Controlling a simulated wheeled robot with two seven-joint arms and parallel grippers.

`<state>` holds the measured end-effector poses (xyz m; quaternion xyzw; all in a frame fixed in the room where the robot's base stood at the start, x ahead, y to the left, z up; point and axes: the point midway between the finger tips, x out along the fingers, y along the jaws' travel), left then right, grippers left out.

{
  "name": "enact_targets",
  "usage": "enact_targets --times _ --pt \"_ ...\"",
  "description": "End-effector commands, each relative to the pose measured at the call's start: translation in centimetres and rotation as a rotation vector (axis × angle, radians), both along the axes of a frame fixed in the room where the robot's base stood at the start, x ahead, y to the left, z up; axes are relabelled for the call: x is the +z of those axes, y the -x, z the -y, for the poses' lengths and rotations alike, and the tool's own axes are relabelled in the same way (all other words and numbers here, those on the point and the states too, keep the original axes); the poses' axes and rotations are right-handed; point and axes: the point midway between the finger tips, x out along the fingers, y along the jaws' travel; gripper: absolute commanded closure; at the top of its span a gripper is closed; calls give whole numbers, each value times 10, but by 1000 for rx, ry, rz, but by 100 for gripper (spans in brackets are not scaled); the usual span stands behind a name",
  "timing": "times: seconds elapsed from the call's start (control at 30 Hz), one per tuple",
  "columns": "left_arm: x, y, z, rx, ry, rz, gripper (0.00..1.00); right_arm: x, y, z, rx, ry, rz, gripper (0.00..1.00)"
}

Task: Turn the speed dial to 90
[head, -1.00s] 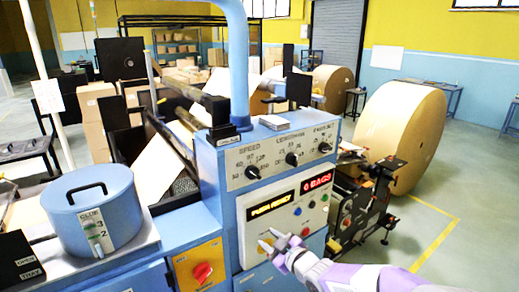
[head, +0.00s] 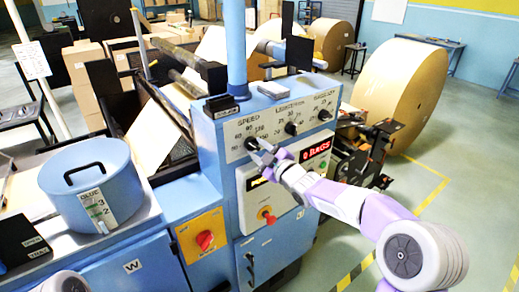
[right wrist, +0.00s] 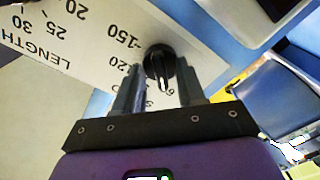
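The speed dial (head: 252,143) is a black knob at the left of the three dials on the pale control panel, under the word SPEED. In the right wrist view the dial (right wrist: 158,61) shows upside down, its white pointer mark towards the fingers, with 150 and 120 readable beside it. The number at the pointer is hidden or too small to read. My right gripper (head: 261,152) is at the dial, its fingers apart. In the right wrist view one finger is on each side of the knob; contact cannot be told. My left gripper is out of view.
The length dial (head: 291,128) and a third dial (head: 324,115) sit to the right. Below are a lit red display (head: 316,150) and a red button (head: 267,215). A blue glue pot (head: 95,185) stands at left. A blue post (head: 235,50) rises behind the panel.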

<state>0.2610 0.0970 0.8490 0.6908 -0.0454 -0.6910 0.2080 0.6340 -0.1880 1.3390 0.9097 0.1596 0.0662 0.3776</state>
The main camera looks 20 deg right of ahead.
Motion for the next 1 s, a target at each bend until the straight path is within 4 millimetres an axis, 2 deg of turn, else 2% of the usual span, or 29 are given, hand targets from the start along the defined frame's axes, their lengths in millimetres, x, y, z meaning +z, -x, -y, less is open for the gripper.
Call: enact_targets --times 0.23,0.5,0.77,1.0 --pt "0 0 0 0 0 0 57 0 -1 -1 0 -1 0 61" --pt "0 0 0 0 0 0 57 0 -1 -1 0 -1 0 100" --pt "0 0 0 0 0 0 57 0 -1 0 0 -8 -3 100" --pt "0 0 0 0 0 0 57 0 -1 -1 1 -80 -28 100"
